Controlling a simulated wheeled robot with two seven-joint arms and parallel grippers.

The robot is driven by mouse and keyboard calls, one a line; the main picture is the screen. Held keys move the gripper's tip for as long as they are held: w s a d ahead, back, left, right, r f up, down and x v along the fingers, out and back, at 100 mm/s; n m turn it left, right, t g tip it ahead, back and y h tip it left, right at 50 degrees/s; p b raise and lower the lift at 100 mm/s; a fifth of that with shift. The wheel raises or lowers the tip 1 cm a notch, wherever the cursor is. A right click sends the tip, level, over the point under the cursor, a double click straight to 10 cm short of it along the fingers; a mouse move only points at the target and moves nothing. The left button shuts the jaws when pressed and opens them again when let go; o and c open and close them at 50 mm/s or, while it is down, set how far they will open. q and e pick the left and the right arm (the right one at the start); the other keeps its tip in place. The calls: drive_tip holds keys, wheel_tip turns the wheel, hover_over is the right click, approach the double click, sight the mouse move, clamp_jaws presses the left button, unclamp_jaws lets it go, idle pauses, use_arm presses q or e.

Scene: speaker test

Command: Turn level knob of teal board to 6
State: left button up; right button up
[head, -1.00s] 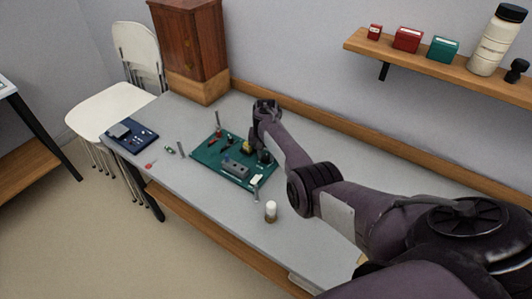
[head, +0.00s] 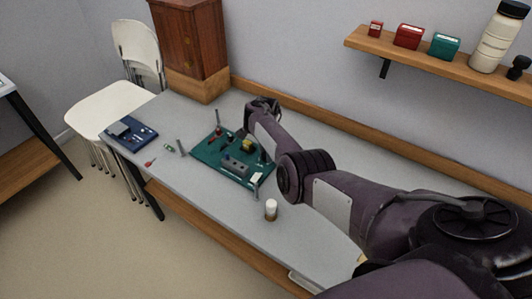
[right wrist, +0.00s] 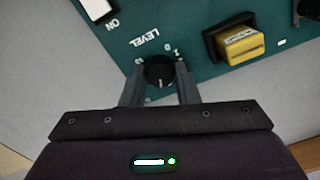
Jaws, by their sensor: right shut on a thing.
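The teal board (head: 208,153) lies on the grey table in the head view, partly covered by my right arm. In the right wrist view the teal board (right wrist: 200,25) shows with its "LEVEL" print upside down. The black level knob (right wrist: 159,70) is below that print, with a white line pointing down in the picture. Small scale figures show by its upper edge; I cannot surely read its setting. My right gripper (right wrist: 159,78) is shut on the level knob, one finger on each side. In the head view the knob and fingertips are hidden or too small to tell. My left gripper is out of view.
A yellow part in a black frame (right wrist: 240,45) and a white switch (right wrist: 98,9) marked ON are near the knob. A blue board (head: 130,133) lies at the table's left end. A white-capped bottle (head: 271,210) stands in front. A wooden cabinet (head: 188,40) stands behind.

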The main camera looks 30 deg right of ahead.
drive_tip(key=shift+m, duration=0.6)
drive_tip(key=o, duration=1)
drive_tip(key=shift+f, duration=0.1)
wheel_tip(320, 180, up, 8)
drive_tip(key=shift+f+p, duration=0.1)
drive_tip(key=shift+p, duration=0.95)
